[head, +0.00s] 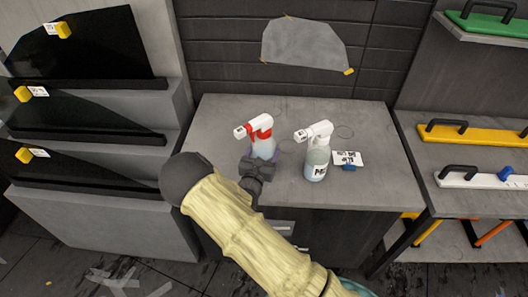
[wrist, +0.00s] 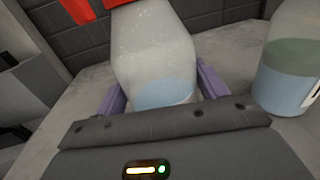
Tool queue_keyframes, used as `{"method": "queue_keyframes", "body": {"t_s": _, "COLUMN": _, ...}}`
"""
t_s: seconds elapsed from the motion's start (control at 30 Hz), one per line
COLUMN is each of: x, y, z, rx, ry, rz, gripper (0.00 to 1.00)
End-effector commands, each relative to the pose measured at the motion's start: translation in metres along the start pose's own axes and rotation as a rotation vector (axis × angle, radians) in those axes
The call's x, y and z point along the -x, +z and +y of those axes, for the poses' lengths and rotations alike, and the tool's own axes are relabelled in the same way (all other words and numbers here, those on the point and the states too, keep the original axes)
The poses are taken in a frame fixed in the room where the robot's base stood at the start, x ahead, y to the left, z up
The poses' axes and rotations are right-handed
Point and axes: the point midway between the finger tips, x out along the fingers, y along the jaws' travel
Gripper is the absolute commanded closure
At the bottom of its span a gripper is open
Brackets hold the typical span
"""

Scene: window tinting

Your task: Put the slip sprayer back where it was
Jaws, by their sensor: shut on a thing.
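A clear sprayer with a red and white head (head: 261,138) and some pale blue liquid stands upright on the grey counter (head: 220,112). My gripper (head: 256,170) is shut around this bottle, and in the wrist view its purple fingers sit on both sides of the bottle (wrist: 155,55). I cannot tell whether its base touches the counter. A second sprayer with an all-white head (head: 316,152) and a dark-lettered label stands just to the right, apart from it; its bottle also shows at the right of the wrist view (wrist: 290,75). I cannot read which one is marked slip.
A white lettered card (head: 347,158) with a blue piece lies right of the white-headed sprayer. Faint rings (head: 345,131) mark the counter top. Dark tinted panes (head: 80,45) stand on a stepped rack at left. Shelves with handled tools (head: 470,133) stand at right. The counter's back is clear.

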Motion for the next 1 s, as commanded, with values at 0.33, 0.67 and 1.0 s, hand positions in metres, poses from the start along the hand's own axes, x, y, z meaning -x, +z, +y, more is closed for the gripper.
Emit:
{"method": "queue_keyframes", "body": {"t_s": 0.33, "x": -0.0016, "y": -0.0044, "z": -0.002, "rx": -0.002, "ry": -0.004, "rz": -0.004, "gripper": 0.64}}
{"method": "queue_keyframes", "body": {"t_s": 0.67, "x": -0.0013, "y": -0.0076, "z": -0.002, "rx": -0.001, "ry": -0.003, "rz": -0.001, "gripper": 0.07}}
{"method": "queue_keyframes", "body": {"t_s": 1.0, "x": 0.0047, "y": -0.006, "z": -0.0016, "rx": 0.0, "ry": -0.002, "rz": 0.0, "gripper": 0.07}}
